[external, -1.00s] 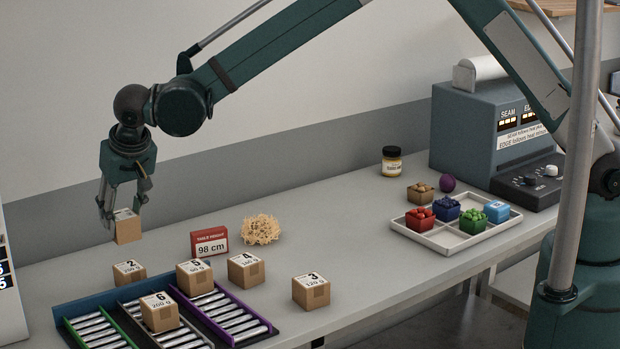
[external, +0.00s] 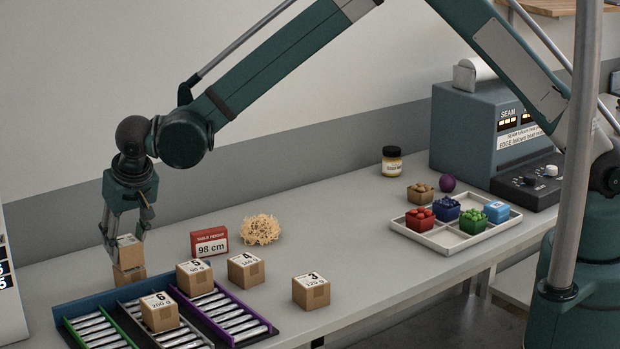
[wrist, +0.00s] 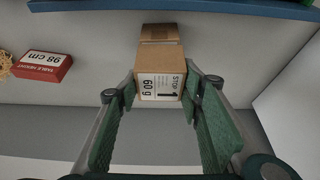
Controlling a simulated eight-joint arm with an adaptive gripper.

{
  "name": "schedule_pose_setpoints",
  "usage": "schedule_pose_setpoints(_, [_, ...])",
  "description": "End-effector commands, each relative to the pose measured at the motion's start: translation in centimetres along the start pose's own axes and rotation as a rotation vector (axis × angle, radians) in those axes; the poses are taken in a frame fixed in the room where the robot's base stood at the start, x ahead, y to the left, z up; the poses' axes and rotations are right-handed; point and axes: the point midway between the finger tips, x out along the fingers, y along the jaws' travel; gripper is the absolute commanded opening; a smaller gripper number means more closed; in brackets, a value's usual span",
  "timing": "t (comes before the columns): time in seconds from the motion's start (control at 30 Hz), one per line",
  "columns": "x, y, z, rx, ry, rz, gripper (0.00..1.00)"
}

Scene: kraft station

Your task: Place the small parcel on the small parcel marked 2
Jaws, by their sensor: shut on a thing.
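My gripper (external: 128,238) is shut on a small brown parcel (external: 130,254). In the wrist view this parcel (wrist: 160,66) sits between the two fingers, and its label reads STOP 1, 60 g. The parcel marked 2 (external: 130,276) is directly below the held parcel, with its label covered. In the wrist view a second box (wrist: 160,32) shows just past the held parcel. The held parcel appears to be at or very near the top of parcel 2; I cannot tell whether they touch.
Parcels marked 5 (external: 195,279), 4 (external: 245,269), 3 (external: 311,292) and 6 (external: 159,312) stand to the right and front. A roller rack (external: 97,328) lies in front. A red table-height sign (external: 209,242) and shredded filler (external: 261,230) are to the right. A tray (external: 438,239) is farther right.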

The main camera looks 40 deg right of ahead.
Motion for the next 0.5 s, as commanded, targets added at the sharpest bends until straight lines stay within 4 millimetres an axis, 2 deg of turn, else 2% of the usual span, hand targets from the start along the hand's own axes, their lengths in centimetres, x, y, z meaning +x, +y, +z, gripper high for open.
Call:
schedule_pose_setpoints(0.1, [0.62,-0.01,0.24,0.000,0.000,0.000,0.25])
schedule_pose_setpoints(0.5, [0.95,0.00,0.40,0.000,0.000,0.000,0.25])
